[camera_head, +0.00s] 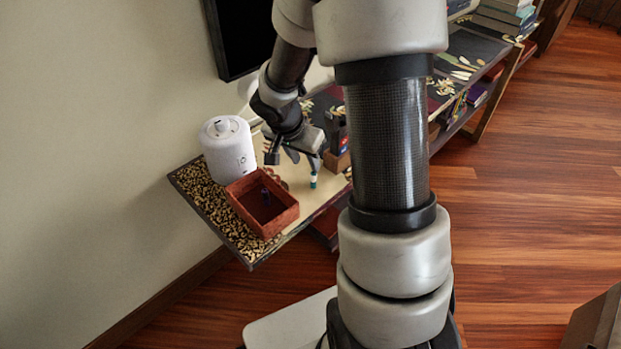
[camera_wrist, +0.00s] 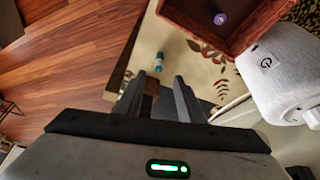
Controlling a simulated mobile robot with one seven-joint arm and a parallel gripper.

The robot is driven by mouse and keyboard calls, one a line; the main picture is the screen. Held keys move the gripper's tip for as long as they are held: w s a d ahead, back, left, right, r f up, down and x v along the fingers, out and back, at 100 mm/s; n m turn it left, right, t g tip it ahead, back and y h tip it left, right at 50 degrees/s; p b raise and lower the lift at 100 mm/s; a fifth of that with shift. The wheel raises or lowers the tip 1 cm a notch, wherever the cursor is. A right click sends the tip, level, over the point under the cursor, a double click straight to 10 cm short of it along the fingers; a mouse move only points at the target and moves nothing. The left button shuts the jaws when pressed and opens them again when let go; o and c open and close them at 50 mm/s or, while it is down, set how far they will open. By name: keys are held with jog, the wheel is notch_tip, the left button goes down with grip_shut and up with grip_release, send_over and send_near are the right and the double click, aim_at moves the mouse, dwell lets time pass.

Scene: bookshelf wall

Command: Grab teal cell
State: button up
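The teal cell (camera_head: 313,180) is a small teal and white cylinder on the shelf top, near its front edge. In the wrist view the teal cell (camera_wrist: 158,62) lies beyond the fingertips, between their lines and apart from them. My gripper (camera_head: 294,160) is above the shelf top, close to the cell. In the wrist view my gripper (camera_wrist: 160,80) has its two dark fingers spread with nothing between them.
A reddish-brown open box (camera_head: 285,222) stands left of the cell, with a purple cell (camera_wrist: 219,17) inside. A white cylindrical device (camera_head: 228,150) stands behind the box by the wall. A brown block (camera_head: 338,160) sits just right of the gripper.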

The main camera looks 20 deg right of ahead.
aim_at(313, 174)
jog(key=b+x, duration=0.2)
jog(key=x, duration=0.9)
jog(key=shift+w+d+r, duration=0.1)
jog(key=shift+d+r, duration=0.05)
grip_shut()
